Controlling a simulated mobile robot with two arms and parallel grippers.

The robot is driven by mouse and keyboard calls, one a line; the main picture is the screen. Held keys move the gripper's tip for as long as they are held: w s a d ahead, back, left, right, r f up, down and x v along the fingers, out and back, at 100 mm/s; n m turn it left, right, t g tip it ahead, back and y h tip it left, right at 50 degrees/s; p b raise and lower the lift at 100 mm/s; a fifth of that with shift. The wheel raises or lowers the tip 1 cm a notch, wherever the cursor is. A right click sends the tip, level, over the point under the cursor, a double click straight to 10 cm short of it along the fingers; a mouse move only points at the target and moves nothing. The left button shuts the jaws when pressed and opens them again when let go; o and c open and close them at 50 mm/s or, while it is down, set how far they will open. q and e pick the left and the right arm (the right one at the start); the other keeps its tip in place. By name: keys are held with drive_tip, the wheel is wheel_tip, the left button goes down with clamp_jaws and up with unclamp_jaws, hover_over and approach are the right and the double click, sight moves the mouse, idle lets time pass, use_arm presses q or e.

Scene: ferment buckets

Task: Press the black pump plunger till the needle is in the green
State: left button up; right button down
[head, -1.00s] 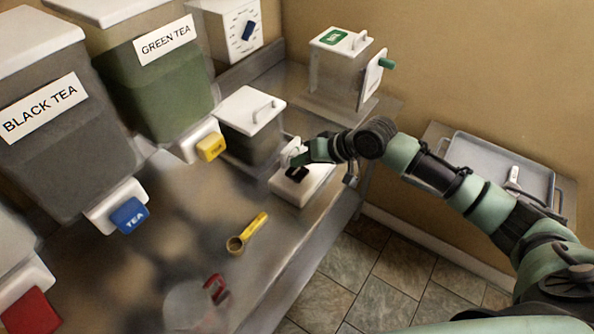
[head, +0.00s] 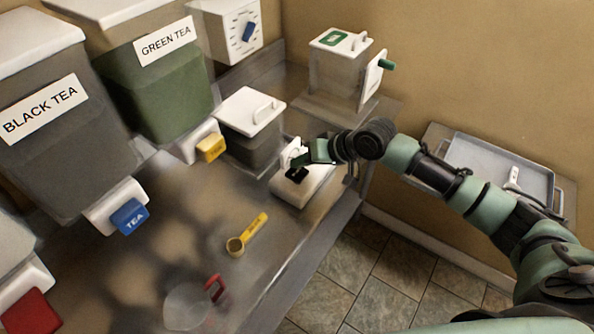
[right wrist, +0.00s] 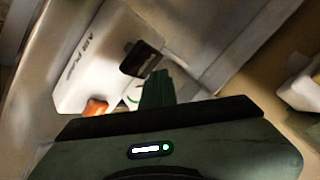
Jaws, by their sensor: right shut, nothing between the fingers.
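The air pump is a white box (head: 305,186) on the steel counter, right of the lidded container. It also shows in the right wrist view (right wrist: 92,62) with "AIR PUMP" lettering. Its black plunger (head: 297,175) is on top and shows as a dark block in the wrist view (right wrist: 141,60). A white gauge with a green arc (right wrist: 132,98) is partly hidden by my fingers; I cannot make out the needle. My right gripper (head: 303,160) is shut and empty, just behind the plunger. Its fingertips (right wrist: 155,76) look close to the plunger; I cannot tell whether they touch. My left gripper is not in view.
Black tea (head: 50,130) and green tea (head: 160,90) dispensers stand left. A white-lidded container (head: 250,125) is beside the pump. A yellow scoop (head: 245,236) and a clear red-handled jug (head: 190,306) are in front. A grey tray (head: 500,160) lies at right.

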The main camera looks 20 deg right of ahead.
sight(300, 174)
drive_tip(key=shift+f, duration=0.2)
idle(0.6)
drive_tip(key=shift+f, duration=0.2)
drive_tip(key=shift+s+f+b, duration=0.15)
drive_tip(key=shift+f+b, duration=0.4)
drive_tip(key=shift+f, duration=1.2)
idle(1.2)
idle(0.4)
drive_tip(key=shift+r+p, duration=2.1)
drive_tip(key=shift+p, duration=0.1)
